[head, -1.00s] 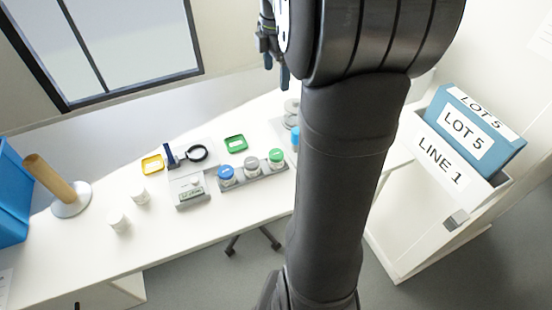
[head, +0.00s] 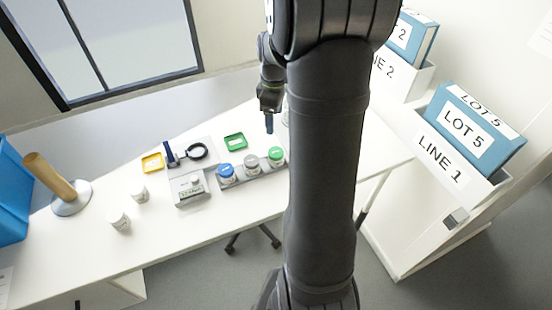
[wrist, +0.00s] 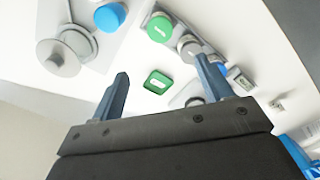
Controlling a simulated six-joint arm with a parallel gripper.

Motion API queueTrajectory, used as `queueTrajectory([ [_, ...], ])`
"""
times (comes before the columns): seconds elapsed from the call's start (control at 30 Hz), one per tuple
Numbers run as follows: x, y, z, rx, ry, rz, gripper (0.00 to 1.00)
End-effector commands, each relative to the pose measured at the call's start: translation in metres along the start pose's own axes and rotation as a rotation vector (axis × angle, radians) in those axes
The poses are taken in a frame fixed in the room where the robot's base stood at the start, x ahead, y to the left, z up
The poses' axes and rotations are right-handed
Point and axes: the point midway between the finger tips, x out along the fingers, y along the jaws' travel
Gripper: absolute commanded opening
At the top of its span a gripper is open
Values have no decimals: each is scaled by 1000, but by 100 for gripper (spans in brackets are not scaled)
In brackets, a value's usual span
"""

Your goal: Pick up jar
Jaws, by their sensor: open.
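A green-lidded jar (head: 276,157), a grey-lidded jar (head: 251,161) and a blue-lidded jar (head: 226,172) stand upright in a grey rack (head: 257,178) on the white table. Two plain white jars stand further left, one at the back (head: 139,194) and one nearer the front (head: 119,221). My gripper (head: 269,125) is above the table behind the green-lidded jar. In the wrist view my gripper (wrist: 161,67) is open and empty, with the green-lidded jar (wrist: 160,28) and grey-lidded jar (wrist: 189,46) beyond its fingertips.
A green tray (head: 235,143), a yellow tray (head: 152,163), a scale (head: 190,188) and a black ring stand (head: 197,152) are around the rack. A blue-capped item (wrist: 110,17) stands beside a grey device (wrist: 58,58).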

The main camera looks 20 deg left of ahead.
Motion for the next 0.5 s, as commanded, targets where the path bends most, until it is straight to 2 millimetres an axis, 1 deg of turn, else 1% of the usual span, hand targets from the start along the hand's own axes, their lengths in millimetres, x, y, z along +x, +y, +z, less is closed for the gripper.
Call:
queueTrajectory([
  [0.4, 87, -1, 1, -1, -2, -4, 72],
  [0.5, 102, 0, 1, -1, -1, -2, 72],
])
